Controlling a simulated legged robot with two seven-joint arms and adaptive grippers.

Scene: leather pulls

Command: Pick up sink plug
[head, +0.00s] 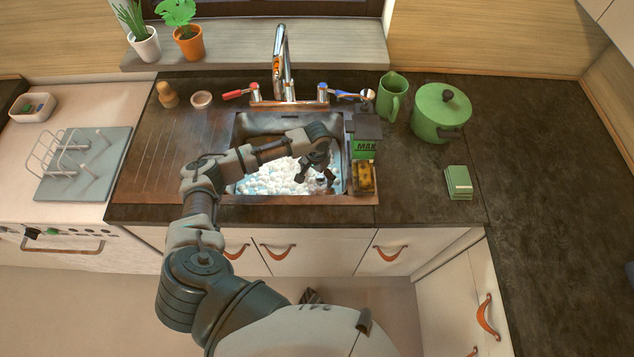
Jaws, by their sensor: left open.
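The sink (242,128) is set in the dark counter and filled with white foam (275,180). I cannot make out the sink plug; foam and my gripper cover much of the basin. My left arm reaches over the front edge of the sink. My left gripper (315,180) points down at the right part of the basin, at or just above the foam. Its dark fingers are apart, and I see nothing held between them. I cannot tell whether the fingertips touch the foam. My right gripper is not in view.
The tap (281,62) rises behind the sink. A green jug (391,98) and a lidded pot (437,115) stand farther right.

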